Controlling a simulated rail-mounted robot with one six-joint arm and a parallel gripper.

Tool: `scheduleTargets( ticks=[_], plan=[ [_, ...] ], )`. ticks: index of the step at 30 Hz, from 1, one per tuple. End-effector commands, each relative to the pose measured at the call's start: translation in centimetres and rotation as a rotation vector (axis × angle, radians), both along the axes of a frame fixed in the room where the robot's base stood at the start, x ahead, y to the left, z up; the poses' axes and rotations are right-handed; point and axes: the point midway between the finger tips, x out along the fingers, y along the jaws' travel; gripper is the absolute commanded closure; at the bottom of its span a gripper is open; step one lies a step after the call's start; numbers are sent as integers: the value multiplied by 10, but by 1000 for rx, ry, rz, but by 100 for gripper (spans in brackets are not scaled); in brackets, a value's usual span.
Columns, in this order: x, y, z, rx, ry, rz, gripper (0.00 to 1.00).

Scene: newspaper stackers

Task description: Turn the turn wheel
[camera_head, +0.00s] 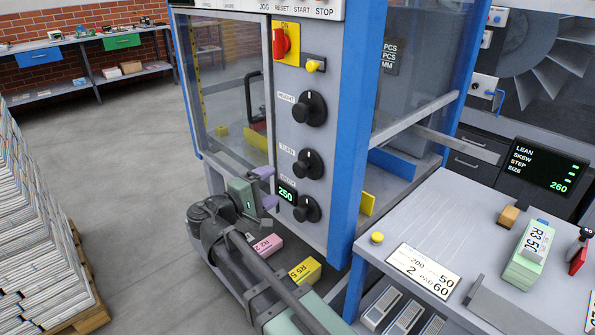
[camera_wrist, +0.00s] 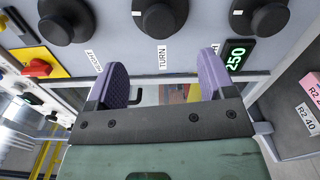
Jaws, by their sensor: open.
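The control panel carries three black knobs in a column. The middle knob (camera_head: 309,163), beside a label that reads TURN in the wrist view, also shows there at the top centre (camera_wrist: 160,18). My gripper (camera_head: 267,187) is open and empty, just left of the panel, near the height of the middle and lower knobs. In the wrist view its two purple fingers (camera_wrist: 162,72) stand apart, with the TURN label between them and the middle knob beyond their tips. I see no contact with any knob.
The HEIGHT knob (camera_head: 309,108) is above and another knob (camera_head: 306,208) below, beside a green 250 display (camera_head: 286,194). A red switch (camera_head: 281,42) sits higher. A blue post (camera_head: 350,130) and grey worktable (camera_head: 440,220) stand right. Newspaper stacks (camera_head: 35,220) fill the left.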

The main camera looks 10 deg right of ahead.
Motion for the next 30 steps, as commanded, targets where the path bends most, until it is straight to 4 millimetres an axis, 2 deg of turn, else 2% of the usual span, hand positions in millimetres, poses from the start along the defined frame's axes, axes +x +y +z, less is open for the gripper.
scheduleTargets(
  ticks=[3,10,14,22,26,30],
  plan=[
    [0,0,0,95,-164,-1,24],
    [4,-6,0,115,-198,-1,24],
    [15,-25,0,114,-197,-3,24],
    [46,-79,0,113,-196,-4,24],
    [53,-91,0,113,-196,-2,24],
    [55,-94,0,114,-195,0,24]
  ],
)
